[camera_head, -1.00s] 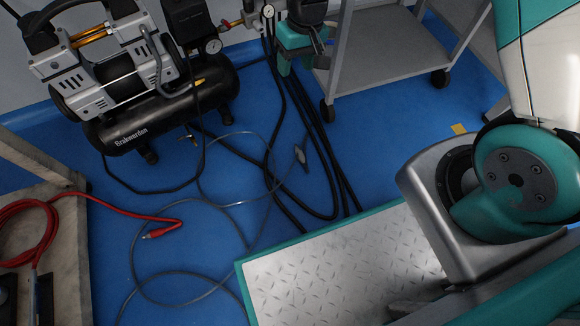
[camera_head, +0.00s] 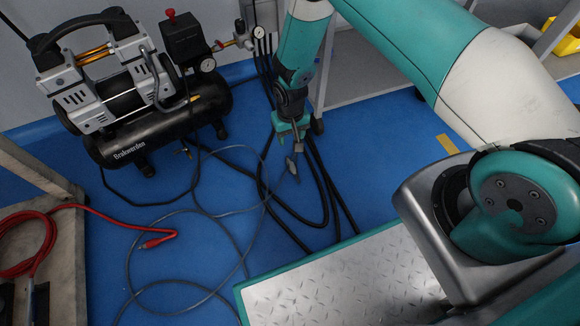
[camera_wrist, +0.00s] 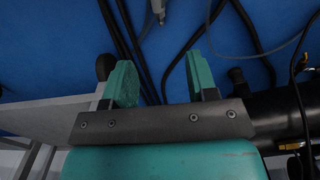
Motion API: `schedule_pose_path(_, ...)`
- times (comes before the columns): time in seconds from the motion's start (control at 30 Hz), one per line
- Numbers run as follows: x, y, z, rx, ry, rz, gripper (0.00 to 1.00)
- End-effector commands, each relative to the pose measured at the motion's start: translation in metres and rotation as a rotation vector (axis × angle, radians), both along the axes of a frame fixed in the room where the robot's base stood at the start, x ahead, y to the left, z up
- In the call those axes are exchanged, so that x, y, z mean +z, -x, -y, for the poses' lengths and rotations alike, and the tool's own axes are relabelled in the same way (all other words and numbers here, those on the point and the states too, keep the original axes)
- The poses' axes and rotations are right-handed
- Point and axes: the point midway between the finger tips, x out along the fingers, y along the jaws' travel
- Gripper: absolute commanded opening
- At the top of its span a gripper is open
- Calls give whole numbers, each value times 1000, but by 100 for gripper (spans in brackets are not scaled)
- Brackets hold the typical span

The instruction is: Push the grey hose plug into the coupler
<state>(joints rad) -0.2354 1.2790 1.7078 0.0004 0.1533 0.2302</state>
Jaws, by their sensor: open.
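The grey hose plug (camera_head: 292,166) lies on the blue floor at the end of a thin grey hose. It also shows at the top edge of the wrist view (camera_wrist: 158,10). My gripper (camera_head: 294,143) points down just above the plug in the head view, and the jaws (camera_wrist: 160,62) are open with nothing between them. The plug lies beyond the fingertips in the wrist view, apart from them. I cannot make out the coupler clearly; a regulator with a gauge (camera_head: 257,32) and fittings sits on the wall side, partly beside my arm.
A black compressor (camera_head: 165,128) stands at the left. Thick black hoses (camera_head: 318,183) run over the floor beside the plug. A red hose (camera_head: 95,215) with a red end lies at the lower left. A grey trolley (camera_head: 365,85) stands behind my arm.

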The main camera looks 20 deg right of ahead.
Motion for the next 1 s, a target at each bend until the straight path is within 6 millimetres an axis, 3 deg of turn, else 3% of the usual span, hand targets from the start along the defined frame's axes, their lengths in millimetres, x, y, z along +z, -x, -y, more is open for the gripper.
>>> schedule_pose_path(0.5,-107,1,3,-5,0,-3,53)
schedule_pose_path(0.7,-120,0,4,-5,0,-1,53)
schedule_pose_path(1.0,-120,0,4,-5,0,-1,53)
